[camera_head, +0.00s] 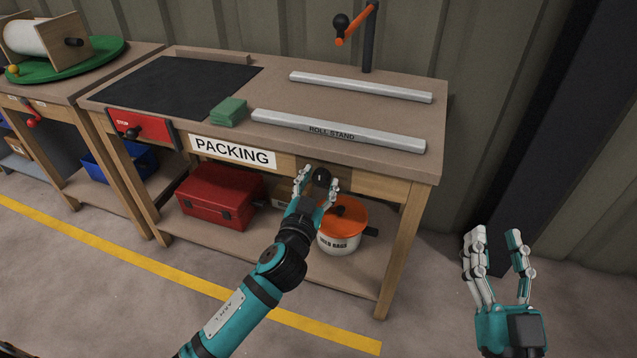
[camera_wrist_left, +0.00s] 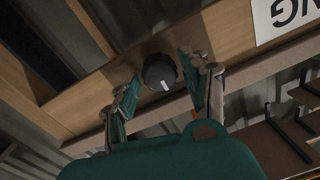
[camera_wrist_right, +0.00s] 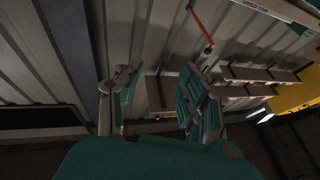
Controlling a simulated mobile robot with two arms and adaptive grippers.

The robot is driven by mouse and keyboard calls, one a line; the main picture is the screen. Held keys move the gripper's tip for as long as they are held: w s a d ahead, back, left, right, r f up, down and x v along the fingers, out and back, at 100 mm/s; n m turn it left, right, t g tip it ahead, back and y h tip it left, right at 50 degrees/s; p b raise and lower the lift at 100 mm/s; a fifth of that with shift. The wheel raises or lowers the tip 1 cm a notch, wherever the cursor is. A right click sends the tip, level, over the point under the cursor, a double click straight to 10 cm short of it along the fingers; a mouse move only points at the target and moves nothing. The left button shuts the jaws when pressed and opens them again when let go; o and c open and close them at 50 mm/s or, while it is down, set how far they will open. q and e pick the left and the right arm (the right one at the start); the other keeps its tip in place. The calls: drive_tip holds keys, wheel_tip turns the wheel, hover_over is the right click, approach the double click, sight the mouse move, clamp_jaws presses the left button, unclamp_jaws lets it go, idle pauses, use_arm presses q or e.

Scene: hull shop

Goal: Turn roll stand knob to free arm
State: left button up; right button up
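The black knob (camera_head: 321,177) sits on the front apron of the packing bench, below the roll stand. In the left wrist view the knob (camera_wrist_left: 160,72) is round with a white mark. My left gripper (camera_head: 319,181) is open, its fingers on either side of the knob; I cannot tell whether they touch it. The roll stand is two pale rails (camera_head: 340,129) on the bench top. An orange arm (camera_head: 355,27) with a black ball end is on a dark post at the back. My right gripper (camera_head: 496,240) is open and empty, right of the bench.
The packing bench (camera_head: 418,160) carries a green block (camera_head: 229,112) and a dark mat (camera_head: 180,86). On its lower shelf are a red toolbox (camera_head: 218,197) and an orange-lidded pot (camera_head: 342,226). A dark beam (camera_head: 540,120) leans at the right. Floor in front is clear.

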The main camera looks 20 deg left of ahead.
use_arm(q)
drive_tip(key=c, duration=0.8)
use_arm(e)
drive_tip(key=shift+f, duration=0.1)
use_arm(q)
drive_tip(key=shift+m, duration=0.3)
drive_tip(key=m+p, duration=0.2)
drive_tip(key=m, duration=0.3)
drive_tip(key=shift+m, duration=0.3)
drive_tip(key=m+p, duration=0.1)
drive_tip(key=m, duration=0.3)
drive_tip(key=m+p, duration=0.1)
drive_tip(key=m, duration=0.3)
drive_tip(key=shift+d+f+t+h, duration=0.1)
drive_tip(key=shift+t+h, duration=0.2)
drive_tip(key=shift+h, duration=0.1)
drive_tip(key=shift+f+m+p, duration=0.1)
drive_tip(key=shift+m+p, duration=0.35)
drive_tip(key=shift+m, duration=1.75)
use_arm(e)
drive_tip(key=s+d+f+g+h, duration=0.2)
drive_tip(key=f+g, duration=0.4)
drive_tip(key=f, duration=0.3)
drive_tip(key=s+d+f+g+h, duration=0.2)
drive_tip(key=s+f+g, duration=0.2)
drive_tip(key=f, duration=0.5)
drive_tip(key=shift+m+g, duration=0.3)
drive_tip(key=shift+g, duration=1)
drive_tip(key=shift+s+d, duration=0.1)
drive_tip(key=shift+d, duration=0.05)
